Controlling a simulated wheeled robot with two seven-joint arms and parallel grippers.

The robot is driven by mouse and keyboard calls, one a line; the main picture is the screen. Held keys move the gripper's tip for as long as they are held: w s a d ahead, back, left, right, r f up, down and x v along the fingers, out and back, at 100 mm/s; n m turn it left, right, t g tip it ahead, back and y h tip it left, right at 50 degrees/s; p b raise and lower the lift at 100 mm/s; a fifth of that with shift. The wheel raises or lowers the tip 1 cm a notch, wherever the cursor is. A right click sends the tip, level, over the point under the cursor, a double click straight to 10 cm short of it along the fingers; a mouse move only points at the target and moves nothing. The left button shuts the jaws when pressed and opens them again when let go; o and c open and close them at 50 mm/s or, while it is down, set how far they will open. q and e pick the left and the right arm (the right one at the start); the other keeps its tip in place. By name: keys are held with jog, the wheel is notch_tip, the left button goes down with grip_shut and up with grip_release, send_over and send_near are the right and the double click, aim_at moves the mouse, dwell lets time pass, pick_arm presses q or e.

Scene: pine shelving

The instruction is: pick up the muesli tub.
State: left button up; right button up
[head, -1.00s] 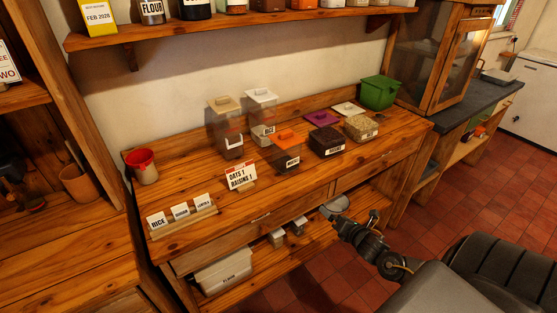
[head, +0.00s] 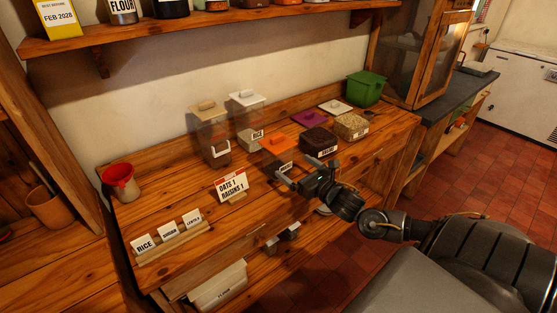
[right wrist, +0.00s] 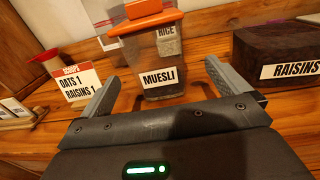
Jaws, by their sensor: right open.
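The muesli tub (head: 275,147) is a clear tub with an orange lid, upright on the wooden counter. In the right wrist view the muesli tub (right wrist: 160,62) shows its MUESLI label facing me, with dark contents low inside. My right gripper (head: 297,174) is open and empty at the near side of the tub. Its fingers (right wrist: 160,78) point at the tub, one on each side of it in the picture. I cannot tell whether the tips reach past its front face. Part of the tub's lower body is hidden by the gripper in the head view. My left gripper is not in view.
A raisins tub (head: 318,141) with a purple lid beside it stands close right. A rice tub (head: 249,122) and a tan-lidded tub (head: 211,135) stand behind and left. The OATS 1 RAISINS 1 card (head: 231,187) is left of the gripper.

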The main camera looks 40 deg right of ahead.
aim_at(288, 162)
jog(key=w, duration=0.3)
jog(key=shift+w+f, duration=0.1)
jog(key=shift+w, duration=0.2)
jog(key=shift+w+p, duration=0.15)
jog(key=shift+p, duration=0.2)
jog(key=w, duration=0.1)
jog(key=w+p, duration=0.1)
jog(key=w, duration=0.2)
jog(key=shift+w+a+p, duration=0.2)
jog(key=shift+a+p, duration=0.1)
jog(key=shift+a, duration=0.1)
jog(key=shift+w+f, duration=0.1)
jog(key=shift+w, duration=0.15)
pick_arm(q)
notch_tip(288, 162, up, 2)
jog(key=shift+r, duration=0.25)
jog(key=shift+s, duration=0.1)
pick_arm(e)
jog(key=c, duration=1.2)
